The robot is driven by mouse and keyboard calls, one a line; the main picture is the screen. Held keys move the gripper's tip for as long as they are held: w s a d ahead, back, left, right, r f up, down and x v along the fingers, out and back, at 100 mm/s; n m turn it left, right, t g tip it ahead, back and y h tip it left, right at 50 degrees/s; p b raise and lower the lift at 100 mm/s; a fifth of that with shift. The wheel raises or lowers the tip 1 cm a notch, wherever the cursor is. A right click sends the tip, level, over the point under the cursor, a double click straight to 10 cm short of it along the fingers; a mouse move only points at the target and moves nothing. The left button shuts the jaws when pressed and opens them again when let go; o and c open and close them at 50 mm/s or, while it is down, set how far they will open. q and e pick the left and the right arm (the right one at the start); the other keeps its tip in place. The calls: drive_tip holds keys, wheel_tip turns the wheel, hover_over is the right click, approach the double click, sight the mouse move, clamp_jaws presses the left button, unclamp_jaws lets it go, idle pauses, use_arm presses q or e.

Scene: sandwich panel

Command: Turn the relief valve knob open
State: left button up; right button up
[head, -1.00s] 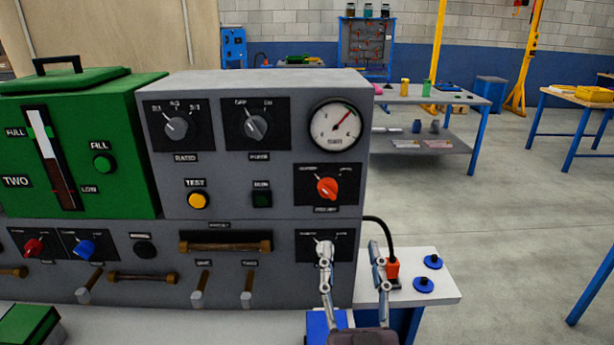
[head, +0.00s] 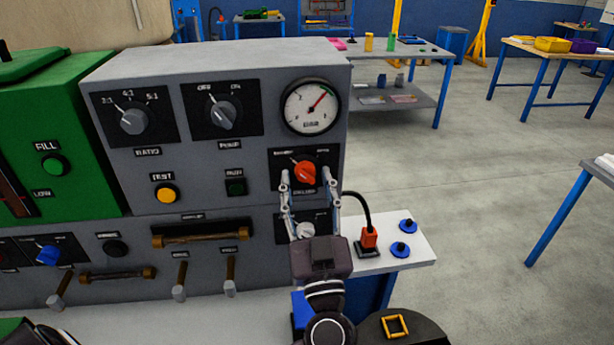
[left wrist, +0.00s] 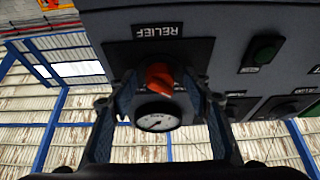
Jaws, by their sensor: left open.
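The orange relief valve knob (head: 304,173) is on a black plate on the right side of the grey panel's upper box, below the round gauge. It also shows in the left wrist view (left wrist: 160,77), where the word RELIEF (left wrist: 158,31) reads upside down. My left gripper (head: 307,177) is open, with one fingertip to the left and one to the right of the knob. In the left wrist view the two fingers (left wrist: 158,88) straddle the knob with gaps visible. I cannot tell exactly how far the tips are from the panel. My right gripper is not in view.
The pressure gauge (head: 311,107) is just above the knob. A pale knob (head: 304,230) sits below, partly behind my gripper. A red plug (head: 369,238) with a black cable and blue discs (head: 404,227) are on the bench to the right. Floor beyond is clear.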

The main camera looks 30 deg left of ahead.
use_arm(q)
drive_tip(key=c, duration=1.2)
drive_tip(key=shift+o, duration=0.2)
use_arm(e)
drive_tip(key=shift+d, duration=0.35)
